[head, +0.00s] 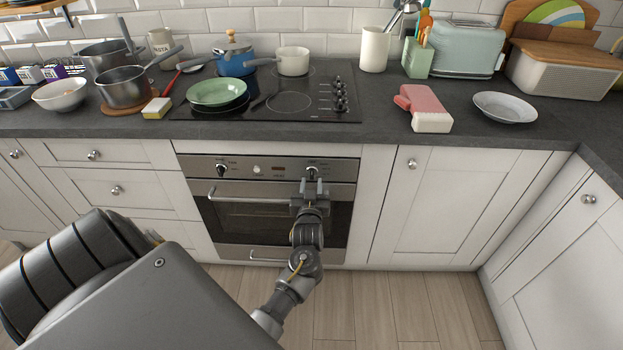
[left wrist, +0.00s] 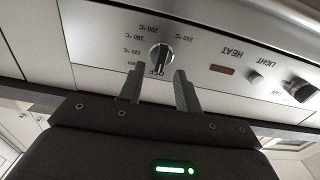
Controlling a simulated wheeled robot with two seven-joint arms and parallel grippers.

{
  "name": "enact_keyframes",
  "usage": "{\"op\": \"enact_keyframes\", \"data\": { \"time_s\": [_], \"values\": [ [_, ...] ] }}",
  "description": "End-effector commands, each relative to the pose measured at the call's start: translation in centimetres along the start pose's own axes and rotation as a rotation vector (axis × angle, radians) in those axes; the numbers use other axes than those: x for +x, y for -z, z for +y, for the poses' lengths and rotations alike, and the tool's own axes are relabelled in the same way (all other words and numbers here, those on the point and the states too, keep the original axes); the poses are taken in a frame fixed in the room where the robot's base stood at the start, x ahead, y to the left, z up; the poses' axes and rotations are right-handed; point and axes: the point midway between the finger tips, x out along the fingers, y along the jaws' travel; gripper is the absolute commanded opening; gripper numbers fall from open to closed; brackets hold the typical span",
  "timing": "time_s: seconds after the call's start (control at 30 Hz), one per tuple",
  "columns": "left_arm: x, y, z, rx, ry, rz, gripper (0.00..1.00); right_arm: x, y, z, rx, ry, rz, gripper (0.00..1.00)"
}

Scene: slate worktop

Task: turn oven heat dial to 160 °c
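The oven heat dial (head: 311,172) is a black and silver knob at the right end of the oven's steel control panel. In the left wrist view the dial (left wrist: 160,57) has a ring of marks reading 120, 160, 200 and 240 °C. Its ridge runs roughly upright in that picture, with one end by the partly hidden OFF mark. My left gripper (head: 311,188) is in front of the dial; in the wrist view its two fingers (left wrist: 158,88) are apart with nothing between them, tips just short of the dial. My right gripper is not in view.
The panel also carries a small light button (head: 257,170) and another dial (head: 221,170). Below is the oven door handle (head: 245,202).

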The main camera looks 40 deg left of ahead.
Motion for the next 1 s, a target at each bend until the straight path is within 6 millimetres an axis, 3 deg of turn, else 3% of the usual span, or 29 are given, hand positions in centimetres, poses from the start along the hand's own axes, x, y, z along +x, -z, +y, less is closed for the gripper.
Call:
{"op": "enact_keyframes", "data": {
  "time_s": [0.2, 0.57, 0.83, 1.0],
  "values": [
    [2.6, 0.0, -0.2, 0.001, 0.003, 0.0, 0.34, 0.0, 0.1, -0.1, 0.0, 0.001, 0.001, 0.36],
    [3.2, 0.0, -0.2, -0.001, 0.003, 0.0, 0.34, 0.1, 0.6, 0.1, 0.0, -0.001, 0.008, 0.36],
    [3.2, 0.0, -0.2, 0.0, 0.003, 0.0, 0.02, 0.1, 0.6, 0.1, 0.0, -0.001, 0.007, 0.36],
    [3.2, 0.0, -0.2, 0.0, 0.002, 0.0, 0.0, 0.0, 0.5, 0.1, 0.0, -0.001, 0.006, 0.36]
  ]
}}
